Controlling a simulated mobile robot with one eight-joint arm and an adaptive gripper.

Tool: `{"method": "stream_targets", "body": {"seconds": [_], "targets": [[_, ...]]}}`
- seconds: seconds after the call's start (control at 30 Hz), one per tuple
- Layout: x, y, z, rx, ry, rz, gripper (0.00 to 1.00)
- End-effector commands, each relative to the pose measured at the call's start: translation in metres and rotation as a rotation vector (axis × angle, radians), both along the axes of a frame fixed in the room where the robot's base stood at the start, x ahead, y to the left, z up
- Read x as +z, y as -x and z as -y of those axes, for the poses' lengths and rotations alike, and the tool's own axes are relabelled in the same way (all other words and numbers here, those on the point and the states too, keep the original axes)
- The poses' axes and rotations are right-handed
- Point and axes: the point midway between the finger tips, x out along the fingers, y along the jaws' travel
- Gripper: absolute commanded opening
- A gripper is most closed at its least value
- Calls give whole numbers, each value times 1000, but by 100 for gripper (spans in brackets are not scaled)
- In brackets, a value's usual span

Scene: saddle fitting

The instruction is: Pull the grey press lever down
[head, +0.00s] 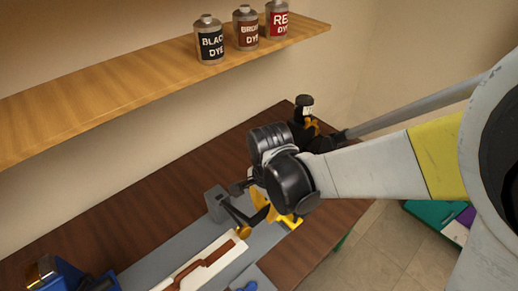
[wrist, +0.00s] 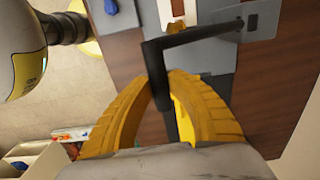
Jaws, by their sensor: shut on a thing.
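The press lever is a dark grey bent bar (wrist: 195,35) in the wrist view. It runs from a grey mount (wrist: 262,20) at the upper right to a corner, then bends down between my fingers. My gripper (wrist: 170,78) has its yellow fingers shut around that bent-down handle. In the head view my gripper (head: 272,208) is over the right part of the bench, beside the grey press block (head: 216,204). The lever's grip there is mostly hidden by my wrist and fingers.
A white board with a brown piece (head: 205,263) lies on the grey mat, left of my gripper. A blue device (head: 62,276) stands at lower left. A dark bottle (head: 305,106) is at the back. A shelf (head: 120,85) with dye bottles overhangs the bench.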

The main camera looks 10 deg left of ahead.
Motion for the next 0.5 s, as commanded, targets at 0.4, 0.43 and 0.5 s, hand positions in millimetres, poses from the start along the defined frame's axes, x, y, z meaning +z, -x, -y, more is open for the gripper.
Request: {"method": "stream_targets", "body": {"seconds": [0.4,0.43,0.5], "targets": [[-21,5,6,0,2,-1,4],[-22,6,7,0,2,-1,4],[-24,6,7,0,2,-2,4]]}}
